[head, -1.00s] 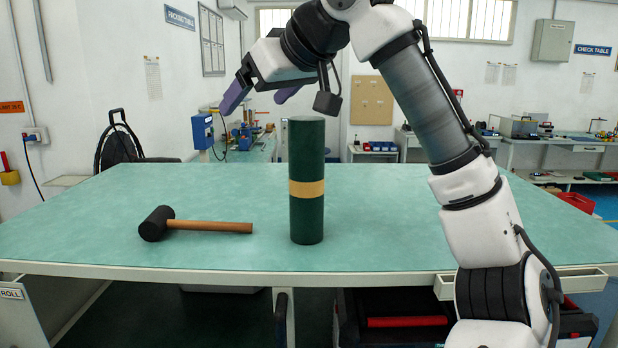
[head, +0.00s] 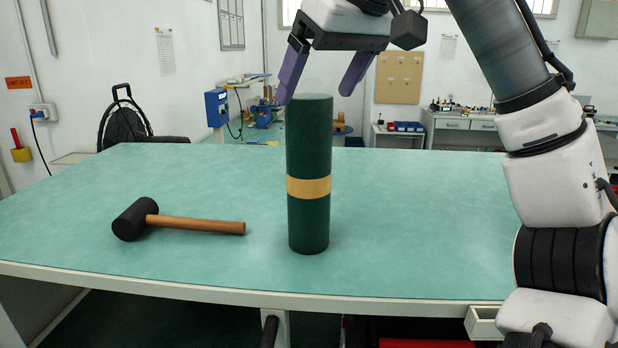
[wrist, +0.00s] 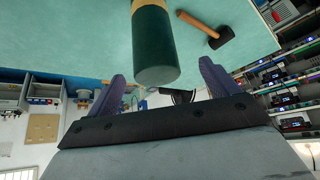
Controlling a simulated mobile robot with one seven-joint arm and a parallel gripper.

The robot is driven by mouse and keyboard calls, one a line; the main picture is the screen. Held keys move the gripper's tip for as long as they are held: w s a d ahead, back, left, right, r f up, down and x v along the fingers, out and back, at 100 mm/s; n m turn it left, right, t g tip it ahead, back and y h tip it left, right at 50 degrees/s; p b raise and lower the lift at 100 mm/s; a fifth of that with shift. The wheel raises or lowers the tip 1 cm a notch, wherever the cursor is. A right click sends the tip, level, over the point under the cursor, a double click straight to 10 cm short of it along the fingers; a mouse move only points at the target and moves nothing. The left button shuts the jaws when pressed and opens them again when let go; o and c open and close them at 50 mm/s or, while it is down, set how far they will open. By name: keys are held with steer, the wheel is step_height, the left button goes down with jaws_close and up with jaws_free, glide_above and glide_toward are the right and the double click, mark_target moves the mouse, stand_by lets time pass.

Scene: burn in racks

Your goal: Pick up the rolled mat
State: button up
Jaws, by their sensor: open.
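The rolled mat (head: 309,135) is a dark green cylinder with a tan band around it. It stands upright on the green-topped table in the head view. My gripper (head: 315,92) is open, with its two purple fingers spread above and around the height of the mat's top end. In the head view the left finger's tip overlaps the mat's top left edge; I cannot tell whether it touches. In the wrist view the mat (wrist: 152,45) shows beyond and between the fingers (wrist: 160,78), its top end facing the camera. Nothing is between the fingers' pads.
A mallet (head: 195,224) with a black head and wooden handle lies on the table (head: 420,240), left of the mat. The table around them is clear. Workbenches line the back wall.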

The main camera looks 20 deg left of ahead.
mark_target(308, 116)
steer(key=shift+w+p+x, duration=0.15)
steer(key=shift+p+x, duration=0.25)
steer(key=shift+x, duration=1.25)
steer(key=shift+w+p+x, duration=0.2)
steer(key=shift+p+x, duration=0.15)
steer(key=shift+x, duration=1.25)
steer(key=shift+d, duration=0.1)
jaws_close()
